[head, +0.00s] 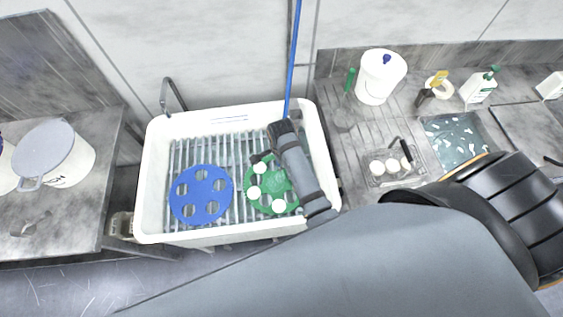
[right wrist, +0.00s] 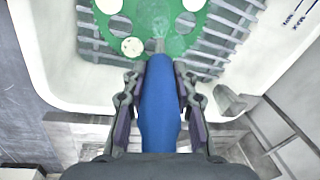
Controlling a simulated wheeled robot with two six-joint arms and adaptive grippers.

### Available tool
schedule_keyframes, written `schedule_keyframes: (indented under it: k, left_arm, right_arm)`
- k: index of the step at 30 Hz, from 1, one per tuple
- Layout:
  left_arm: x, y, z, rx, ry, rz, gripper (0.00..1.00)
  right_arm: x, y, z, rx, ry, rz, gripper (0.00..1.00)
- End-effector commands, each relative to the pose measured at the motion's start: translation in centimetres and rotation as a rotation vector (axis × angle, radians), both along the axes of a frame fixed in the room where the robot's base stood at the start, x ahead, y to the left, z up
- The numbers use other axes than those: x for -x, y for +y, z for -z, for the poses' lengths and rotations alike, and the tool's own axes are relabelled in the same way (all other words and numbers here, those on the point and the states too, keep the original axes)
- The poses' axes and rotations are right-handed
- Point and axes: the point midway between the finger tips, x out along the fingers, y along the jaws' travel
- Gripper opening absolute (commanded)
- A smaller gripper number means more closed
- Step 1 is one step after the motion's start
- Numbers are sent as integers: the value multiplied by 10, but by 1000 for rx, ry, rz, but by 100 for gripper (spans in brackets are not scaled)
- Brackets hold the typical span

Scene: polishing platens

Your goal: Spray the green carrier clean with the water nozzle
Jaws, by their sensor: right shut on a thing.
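The green carrier (head: 272,187) lies on the slatted rack in the white sink, on the right side. It is a disc with several round openings and white round pieces (head: 253,192) at some of them. My right gripper (right wrist: 158,85) is shut on the blue water nozzle (right wrist: 158,105). The nozzle's narrow grey tip points at the green carrier, which also shows in the right wrist view (right wrist: 172,45). A faint pale streak lies on the carrier ahead of the tip. In the head view my right wrist covers part of the carrier. My left gripper is not in view.
A blue carrier (head: 200,196) lies left of the green one in the white sink (head: 150,190). A blue hose (head: 292,60) comes down from above. A tray with white discs (head: 377,168), a white jug (head: 380,77) and bottles stand on the right counter.

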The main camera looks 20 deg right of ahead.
Motion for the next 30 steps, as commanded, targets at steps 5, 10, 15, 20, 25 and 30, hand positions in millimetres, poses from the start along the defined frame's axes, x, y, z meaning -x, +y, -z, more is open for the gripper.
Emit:
schedule_keyframes:
  k: [5,10,15,20,25,30]
  left_arm:
    - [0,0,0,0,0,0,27]
    - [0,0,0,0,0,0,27]
    - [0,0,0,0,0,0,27]
    - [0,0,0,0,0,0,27]
    - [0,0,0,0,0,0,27]
    - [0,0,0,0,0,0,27]
  right_arm:
    - [25,86,-11,-201,24,12,0]
    - [38,76,-10,-200,26,12,0]
    - [50,66,-10,-200,25,13,0]
    - [62,57,-11,-201,25,12,0]
    - [74,47,-11,-200,24,13,0]
    - [86,36,-10,-200,25,13,0]
